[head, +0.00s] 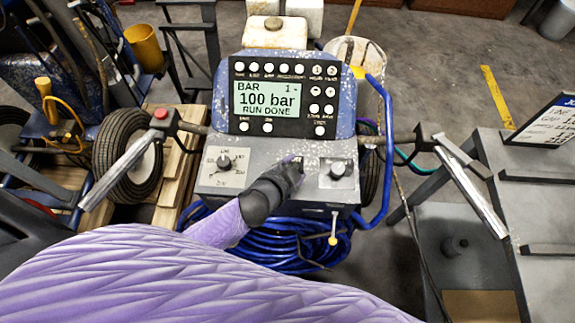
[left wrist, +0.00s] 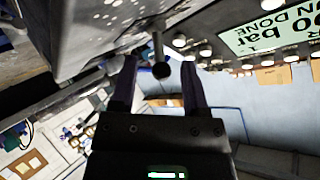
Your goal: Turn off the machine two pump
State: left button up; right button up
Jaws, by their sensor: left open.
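The line striper's grey control panel (head: 250,180) stands ahead of me, with a display (head: 268,100) above it reading "100 bar" and "RUN DONE". The panel has a left knob (head: 224,162) and a right knob (head: 338,170). My left gripper (head: 294,163) is over the panel between the two knobs and hides what lies under it. In the left wrist view, its open fingers (left wrist: 160,78) are on either side of a short metal lever with a dark ball tip (left wrist: 161,70). I cannot tell whether they touch it. Which control belongs to pump two is not readable. My right gripper is not in view.
Handlebars stick out on both sides, with a red button (head: 160,113) on the left one. A lever with a yellow tip (head: 333,240) hangs below the panel front. A coiled blue hose (head: 290,257) lies beneath. A grey table (head: 540,180) stands at the right.

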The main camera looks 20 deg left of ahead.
pick_arm(q)
jog(key=p+v, duration=0.2)
jog(key=v, duration=0.7)
jog(key=shift+p, duration=0.35)
jog(key=shift+w+a+r, duration=0.1)
